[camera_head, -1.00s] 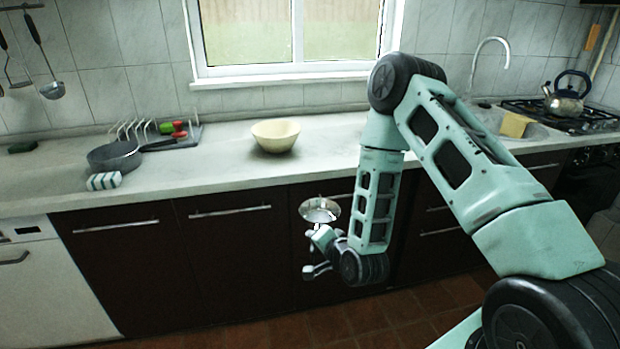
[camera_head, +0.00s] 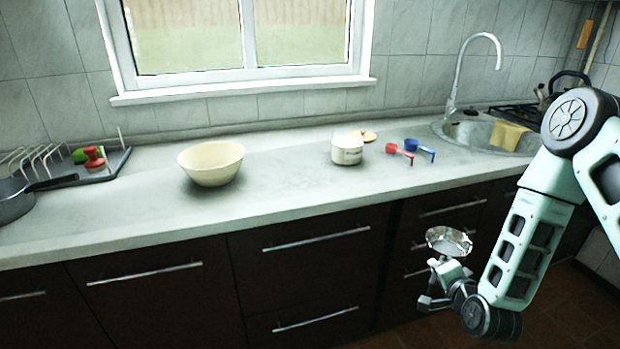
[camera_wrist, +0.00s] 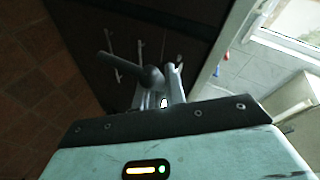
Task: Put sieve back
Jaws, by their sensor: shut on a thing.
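The sieve (camera_head: 449,241), a shiny round metal bowl, is held with its bowl facing up, in front of the dark drawers and below the counter top. My gripper (camera_head: 446,272) is just under it in the head view and is shut on it; the handle is mostly hidden by the fingers. In the wrist view my gripper (camera_wrist: 160,88) shows dark and from behind, and I cannot make out the sieve clearly there.
On the counter (camera_head: 290,180) stand a cream bowl (camera_head: 212,163), a white pot (camera_head: 347,149), red (camera_head: 400,153) and blue (camera_head: 419,149) scoops, and a dish rack (camera_head: 60,165) with a pan (camera_head: 15,200). The sink (camera_head: 490,135) is at right. Drawer handles (camera_head: 315,319) stick out.

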